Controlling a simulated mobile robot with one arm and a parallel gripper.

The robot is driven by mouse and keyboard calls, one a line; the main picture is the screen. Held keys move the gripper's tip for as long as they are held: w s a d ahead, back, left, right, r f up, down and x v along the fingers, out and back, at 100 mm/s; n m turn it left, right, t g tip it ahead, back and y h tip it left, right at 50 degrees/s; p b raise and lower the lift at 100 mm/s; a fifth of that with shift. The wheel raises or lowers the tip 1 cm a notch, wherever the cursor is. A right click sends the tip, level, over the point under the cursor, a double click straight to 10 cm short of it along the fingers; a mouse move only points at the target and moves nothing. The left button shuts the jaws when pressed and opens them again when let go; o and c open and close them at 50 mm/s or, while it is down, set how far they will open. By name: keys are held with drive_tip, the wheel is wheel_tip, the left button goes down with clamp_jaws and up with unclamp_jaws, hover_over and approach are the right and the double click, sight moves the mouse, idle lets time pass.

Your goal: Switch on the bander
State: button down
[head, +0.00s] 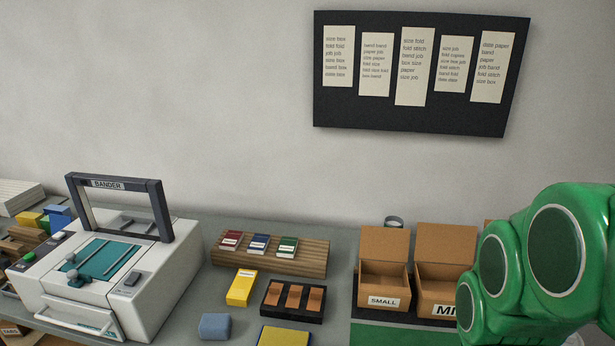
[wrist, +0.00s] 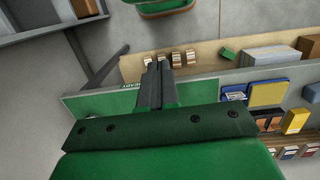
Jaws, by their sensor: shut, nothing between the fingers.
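The bander (head: 163,277) is a white machine with a labelled dark frame standing over a teal bed, at the left of the head view. My gripper (wrist: 158,66) is shut and empty in the wrist view, away from the bander, which I cannot make out there. The head view shows only my green arm at the right, not the fingers.
On the grey bench right of the bander are a ribbed wooden rack (head: 310,256) with small packs, a yellow box (head: 242,287), a blue block (head: 214,326) and a black tray (head: 270,303). Open cardboard boxes, including one marked SMALL (head: 383,280), stand near my arm.

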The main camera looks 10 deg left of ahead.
drive_tip(key=w+d+r+n+t+h, duration=0.15)
drive_tip(key=w+r, duration=0.25)
drive_tip(key=w, duration=0.8)
drive_tip(key=w+d+r+t+h, duration=0.1)
drive_tip(key=w+r+t, duration=0.3)
drive_tip(key=w, duration=0.8)
drive_tip(key=w+a+r+n+t+h, duration=0.1)
drive_tip(key=w+a+r+n, duration=0.1)
drive_tip(key=w+a+n, duration=0.35)
drive_tip(key=w+a+r+n+t+h, duration=0.1)
drive_tip(key=w+a+n, duration=0.2)
drive_tip(key=w+a, duration=0.55)
drive_tip(key=s+a+f+n+t+y, duration=0.2)
drive_tip(key=a+n, duration=0.7)
drive_tip(key=a, duration=2.1)
drive_tip(key=s+a+f+n+t+y, duration=0.1)
drive_tip(key=s+a+n, duration=0.2)
drive_tip(key=s+a, duration=0.2)
drive_tip(key=s+a+f+n+t+y, duration=0.1)
drive_tip(key=s+a, duration=0.4)
drive_tip(key=a, duration=0.7)
drive_tip(key=s+a+f+n+t+y, duration=0.2)
drive_tip(key=s+a+n, duration=0.3)
drive_tip(key=a, duration=0.4)
drive_tip(key=shift+s+f, duration=0.35)
drive_tip(key=shift+s, duration=0.25)
